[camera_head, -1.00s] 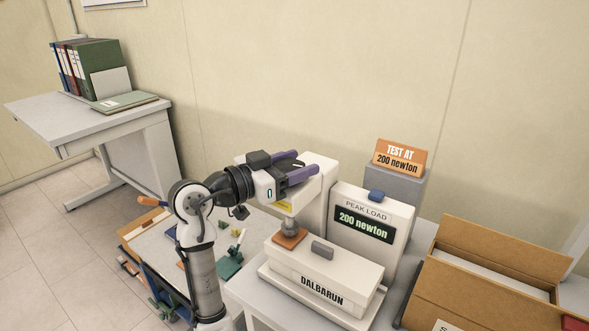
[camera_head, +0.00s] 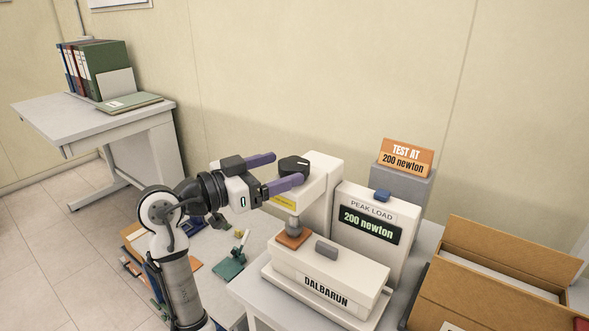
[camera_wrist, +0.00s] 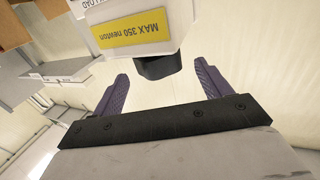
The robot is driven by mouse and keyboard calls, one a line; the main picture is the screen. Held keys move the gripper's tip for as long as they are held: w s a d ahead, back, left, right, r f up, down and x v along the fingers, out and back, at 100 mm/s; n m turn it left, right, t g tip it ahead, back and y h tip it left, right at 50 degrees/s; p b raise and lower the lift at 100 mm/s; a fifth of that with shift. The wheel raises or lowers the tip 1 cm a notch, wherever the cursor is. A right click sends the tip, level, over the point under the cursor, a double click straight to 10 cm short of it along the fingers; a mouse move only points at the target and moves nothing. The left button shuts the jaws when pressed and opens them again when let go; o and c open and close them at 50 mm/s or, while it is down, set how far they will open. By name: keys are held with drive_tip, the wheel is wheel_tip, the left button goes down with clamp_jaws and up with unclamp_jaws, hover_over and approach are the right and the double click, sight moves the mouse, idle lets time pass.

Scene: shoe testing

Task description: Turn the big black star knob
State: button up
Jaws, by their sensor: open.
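In the wrist view the knob lies ahead, between the lines of the two fingers, apart from both.
The machine's display (camera_head: 369,220) reads "200 newton" under "PEAK LOAD". An orange sign (camera_head: 407,157) says "TEST AT 200 newton". A cardboard box (camera_head: 480,292) stands at the right. Free air lies left of the machine head.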

drive_tip(key=b+v, duration=0.1)
drive_tip(key=v, duration=0.7)
drive_tip(key=shift+a+b, duration=0.15)
drive_tip(key=shift+b, duration=0.15)
drive_tip(key=shift+s, duration=0.1)
idle(0.8)
